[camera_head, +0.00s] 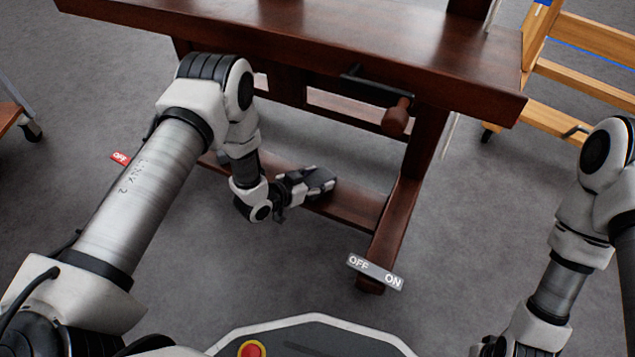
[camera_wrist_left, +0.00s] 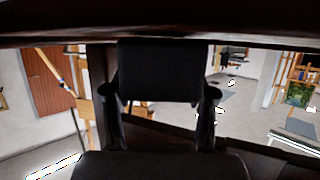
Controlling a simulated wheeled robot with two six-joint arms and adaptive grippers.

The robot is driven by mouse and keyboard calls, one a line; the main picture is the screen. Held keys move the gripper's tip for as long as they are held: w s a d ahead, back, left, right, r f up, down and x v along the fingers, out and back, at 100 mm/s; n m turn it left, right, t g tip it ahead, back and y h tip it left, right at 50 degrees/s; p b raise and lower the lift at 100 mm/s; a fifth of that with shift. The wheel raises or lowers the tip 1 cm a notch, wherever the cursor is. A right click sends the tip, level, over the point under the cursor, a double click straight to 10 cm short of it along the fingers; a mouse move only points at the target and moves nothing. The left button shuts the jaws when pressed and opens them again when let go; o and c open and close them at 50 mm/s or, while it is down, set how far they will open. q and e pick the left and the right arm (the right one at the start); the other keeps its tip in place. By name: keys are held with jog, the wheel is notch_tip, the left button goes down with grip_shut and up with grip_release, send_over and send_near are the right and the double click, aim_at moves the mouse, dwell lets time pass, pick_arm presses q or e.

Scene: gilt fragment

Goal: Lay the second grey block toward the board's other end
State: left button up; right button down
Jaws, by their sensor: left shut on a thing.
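The board is the low dark-red wooden plank (camera_head: 355,211) under the bench, joined to the bench's right leg. My left gripper (camera_head: 311,184) is over this plank, beneath the bench top. It is shut on a dark grey block (camera_head: 322,180), which lies across or just above the plank; contact cannot be told. In the left wrist view, the dark block (camera_wrist_left: 160,72) fills the space between the two fingers. No other grey block can be made out; my left arm hides part of the plank's left. My right gripper is outside the picture.
The bench top (camera_head: 330,42) overhangs my left gripper. A wooden-handled crank (camera_head: 397,117) hangs from its front. The bench's right leg (camera_head: 405,205) stands right of the gripper. A light wooden frame (camera_head: 575,65) stands at the right. Grey floor in front is mostly clear.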

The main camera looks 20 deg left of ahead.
pick_arm(q)
jog(key=shift+f, duration=0.15)
jog(key=o, duration=1)
jog(key=shift+s+a+r, duration=0.1)
jog(key=shift+r, duration=0.3)
jog(key=p+v, duration=0.8)
jog(key=v, duration=0.3)
jog(key=s+a+f+n+g+y, duration=0.1)
jog(key=s+n+g+y, duration=0.35)
jog(key=s, duration=0.85)
jog(key=s+a+f+n+g+y, duration=0.1)
jog(key=s+n+g+y, duration=0.1)
jog(key=s+g, duration=0.8)
jog(key=s+r+t+p, duration=0.1)
jog(key=r+p, duration=1.4)
jog(key=s+r+p, duration=0.1)
jog(key=r+p, duration=1.4)
jog(key=s+r+t+p, duration=0.1)
jog(key=r+p, duration=1.4)
jog(key=shift+s+a+r+t, duration=0.1)
jog(key=shift+r+t, duration=0.25)
jog(key=shift+r, duration=0.05)
